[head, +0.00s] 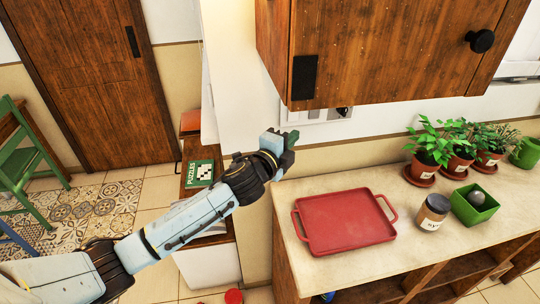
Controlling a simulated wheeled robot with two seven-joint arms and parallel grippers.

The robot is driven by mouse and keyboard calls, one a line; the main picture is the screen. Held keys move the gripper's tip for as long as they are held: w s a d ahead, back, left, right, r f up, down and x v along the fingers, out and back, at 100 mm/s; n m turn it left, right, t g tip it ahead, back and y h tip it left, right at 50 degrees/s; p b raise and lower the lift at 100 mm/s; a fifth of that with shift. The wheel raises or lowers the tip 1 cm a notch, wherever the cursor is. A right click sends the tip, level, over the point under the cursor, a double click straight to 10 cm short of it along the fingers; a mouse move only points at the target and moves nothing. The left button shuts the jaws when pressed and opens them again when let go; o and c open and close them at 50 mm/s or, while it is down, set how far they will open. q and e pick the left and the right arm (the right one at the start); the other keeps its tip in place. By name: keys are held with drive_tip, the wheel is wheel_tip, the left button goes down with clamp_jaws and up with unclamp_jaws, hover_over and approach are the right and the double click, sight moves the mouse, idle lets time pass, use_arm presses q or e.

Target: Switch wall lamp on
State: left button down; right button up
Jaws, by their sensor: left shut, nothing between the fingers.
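My left arm reaches in from the lower left. My left gripper (291,139) is shut and empty, with its greenish fingertips up in front of the wall, just below the wooden wall cabinet (390,45). A pale wall plate (318,115) shows just right of the fingertips, under the cabinet's lower edge. It looks like a switch or socket panel, and its top is hidden by the cabinet. I cannot tell whether the fingertips touch the wall or the plate. No lamp is clearly visible. My right gripper is not in view.
The counter (300,262) holds a red tray (345,220), a jar (433,212), a green square pot (474,204) and potted plants (432,143). A puzzle book (199,174) lies on a low shelf behind my arm. A wooden door (90,80) and green chair (25,160) stand left.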

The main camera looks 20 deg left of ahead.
use_arm(q)
drive_tip(key=v, duration=0.8)
drive_tip(key=shift+a+f+b, duration=0.2)
drive_tip(key=shift+f+b, duration=0.15)
drive_tip(key=shift+f, duration=0.3)
drive_tip(key=shift+s, duration=0.2)
drive_tip(key=shift+f, duration=0.1)
